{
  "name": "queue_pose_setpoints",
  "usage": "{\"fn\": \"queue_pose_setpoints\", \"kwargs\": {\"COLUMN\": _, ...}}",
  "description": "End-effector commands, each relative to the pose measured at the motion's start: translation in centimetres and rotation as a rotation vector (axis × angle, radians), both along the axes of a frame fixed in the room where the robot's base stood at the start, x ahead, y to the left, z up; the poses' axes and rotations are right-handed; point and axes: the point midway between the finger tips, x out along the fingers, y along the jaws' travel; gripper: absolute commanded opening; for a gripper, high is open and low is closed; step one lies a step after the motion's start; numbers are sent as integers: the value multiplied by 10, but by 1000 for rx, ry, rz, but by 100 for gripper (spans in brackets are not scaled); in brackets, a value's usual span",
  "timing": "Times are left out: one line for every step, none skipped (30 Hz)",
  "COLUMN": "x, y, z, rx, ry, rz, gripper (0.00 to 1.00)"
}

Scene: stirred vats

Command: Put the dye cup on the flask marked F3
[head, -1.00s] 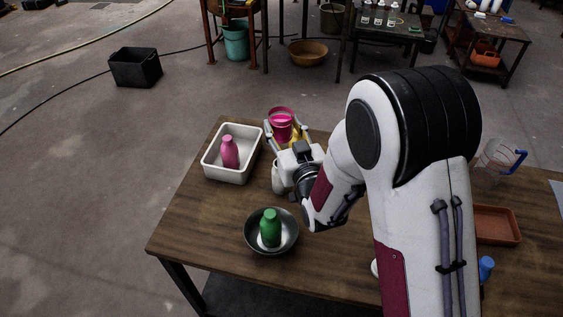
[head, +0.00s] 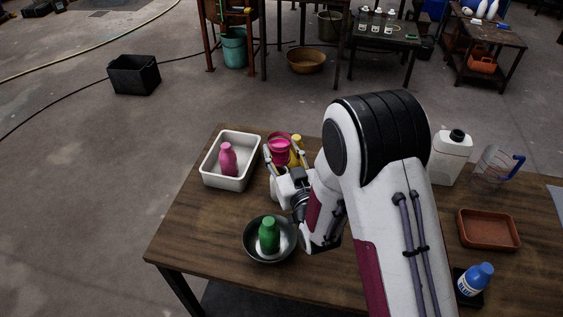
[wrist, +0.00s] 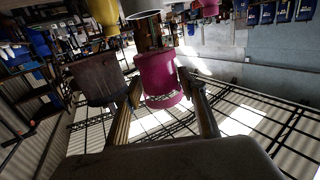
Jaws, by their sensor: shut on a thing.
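A pink cup (head: 279,149), which I take for the dye cup, is between the fingers of my gripper (head: 282,158). The gripper is shut on it, and pink shows inside the open top. In the wrist view the cup (wrist: 160,78) also sits between the two fingers (wrist: 165,95). It is over the far left part of the table, beside a yellow bottle (head: 297,142). Whether the cup touches anything below cannot be told. Three small clear vessels stand on a table at the back (head: 375,28); no F3 mark is readable anywhere.
A white tray (head: 210,178) with a pink bottle (head: 228,158) is left of the gripper. A metal bowl (head: 251,247) with a green bottle (head: 268,235) is nearer. A white jug (head: 449,158), clear pitcher (head: 490,165), brown tray (head: 488,245) and blue bottle (head: 475,279) stand right.

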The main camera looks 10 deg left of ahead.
Motion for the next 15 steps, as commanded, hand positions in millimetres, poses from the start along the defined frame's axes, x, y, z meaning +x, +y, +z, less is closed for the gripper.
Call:
{"fn": "queue_pose_setpoints", "kwargs": {"x": 0, "y": 0, "z": 1, "rx": 1, "ry": -2, "rz": 0, "gripper": 15}}
{"fn": "queue_pose_setpoints", "kwargs": {"x": 0, "y": 0, "z": 1, "rx": 1, "ry": -2, "rz": 0, "gripper": 15}}
{"fn": "queue_pose_setpoints", "kwargs": {"x": 0, "y": 0, "z": 1, "rx": 1, "ry": -2, "rz": 0, "gripper": 15}}
{"fn": "queue_pose_setpoints", "kwargs": {"x": 0, "y": 0, "z": 1, "rx": 1, "ry": -2, "rz": 0, "gripper": 15}}
{"fn": "queue_pose_setpoints", "kwargs": {"x": 0, "y": 0, "z": 1, "rx": 1, "ry": -2, "rz": 0, "gripper": 15}}
{"fn": "queue_pose_setpoints", "kwargs": {"x": 0, "y": 0, "z": 0, "rx": 1, "ry": -1, "rz": 0, "gripper": 15}}
{"fn": "queue_pose_setpoints", "kwargs": {"x": 0, "y": 0, "z": -1, "rx": 1, "ry": -1, "rz": 0, "gripper": 15}}
{"fn": "queue_pose_setpoints", "kwargs": {"x": 0, "y": 0, "z": -2, "rx": 1, "ry": -1, "rz": 0, "gripper": 15}}
{"fn": "queue_pose_setpoints", "kwargs": {"x": 0, "y": 0, "z": -3, "rx": 0, "ry": 0, "rz": 0, "gripper": 15}}
{"fn": "queue_pose_setpoints", "kwargs": {"x": 0, "y": 0, "z": -5, "rx": 0, "ry": 0, "rz": 0, "gripper": 15}}
{"fn": "queue_pose_setpoints", "kwargs": {"x": 0, "y": 0, "z": -7, "rx": -1, "ry": 1, "rz": 0, "gripper": 15}}
{"fn": "queue_pose_setpoints", "kwargs": {"x": 0, "y": 0, "z": -10, "rx": -1, "ry": 1, "rz": 0, "gripper": 15}}
{"fn": "queue_pose_setpoints", "kwargs": {"x": 0, "y": 0, "z": -12, "rx": -1, "ry": 1, "rz": 0, "gripper": 15}}
{"fn": "queue_pose_setpoints", "kwargs": {"x": 0, "y": 0, "z": -15, "rx": -1, "ry": 1, "rz": 0, "gripper": 15}}
{"fn": "queue_pose_setpoints", "kwargs": {"x": 0, "y": 0, "z": -19, "rx": -1, "ry": 1, "rz": 0, "gripper": 15}}
